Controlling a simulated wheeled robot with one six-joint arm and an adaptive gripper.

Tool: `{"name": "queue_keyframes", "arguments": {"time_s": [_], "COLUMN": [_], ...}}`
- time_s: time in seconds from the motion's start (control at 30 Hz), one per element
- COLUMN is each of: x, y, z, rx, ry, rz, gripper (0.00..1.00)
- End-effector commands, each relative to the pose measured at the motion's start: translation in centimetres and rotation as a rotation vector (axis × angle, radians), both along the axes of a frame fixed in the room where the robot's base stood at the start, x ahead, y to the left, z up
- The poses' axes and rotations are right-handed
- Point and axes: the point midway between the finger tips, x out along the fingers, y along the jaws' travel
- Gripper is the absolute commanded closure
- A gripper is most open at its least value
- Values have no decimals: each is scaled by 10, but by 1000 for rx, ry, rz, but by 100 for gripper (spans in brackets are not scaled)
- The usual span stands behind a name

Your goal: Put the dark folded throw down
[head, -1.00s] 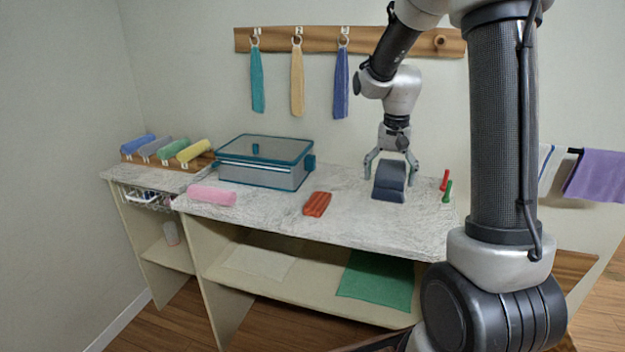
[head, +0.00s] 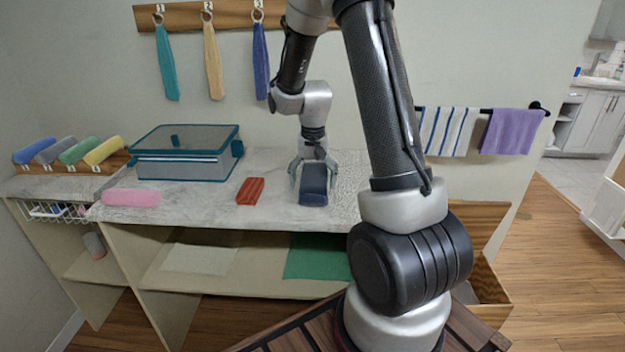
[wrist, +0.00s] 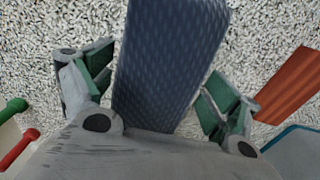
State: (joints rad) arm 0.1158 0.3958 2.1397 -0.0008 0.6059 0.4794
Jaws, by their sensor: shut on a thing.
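The dark folded throw (head: 313,186) is a navy, thick folded bundle at the right part of the marbled counter. My gripper (head: 314,169) is above it, pointing down, with a finger on each side, shut on it. In the wrist view the throw (wrist: 172,60) runs up between the green-padded fingers of my gripper (wrist: 158,75). I cannot tell whether its underside touches the counter (head: 205,205) or hangs just over it.
A red-orange folded cloth (head: 250,190) lies left of the throw. Beyond are a pink roll (head: 131,198) and a teal-edged lidded box (head: 185,165). Red (wrist: 20,147) and green (wrist: 14,110) pegs show in the wrist view. The counter's front edge is close.

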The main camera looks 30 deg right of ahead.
Motion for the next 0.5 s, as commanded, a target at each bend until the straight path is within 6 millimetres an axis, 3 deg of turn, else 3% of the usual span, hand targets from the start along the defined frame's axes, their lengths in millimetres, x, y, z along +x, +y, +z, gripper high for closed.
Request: {"name": "queue_keyframes", "arguments": {"time_s": [0.23,0.27,0.3,0.5], "x": [0,0,0,0], "y": [0,0,0,0], "z": [-2,-2,-2,-2], "rx": [0,0,0,0], "ry": [0,0,0,0], "rz": [0,0,0,0], "gripper": [44,7,0,0]}}
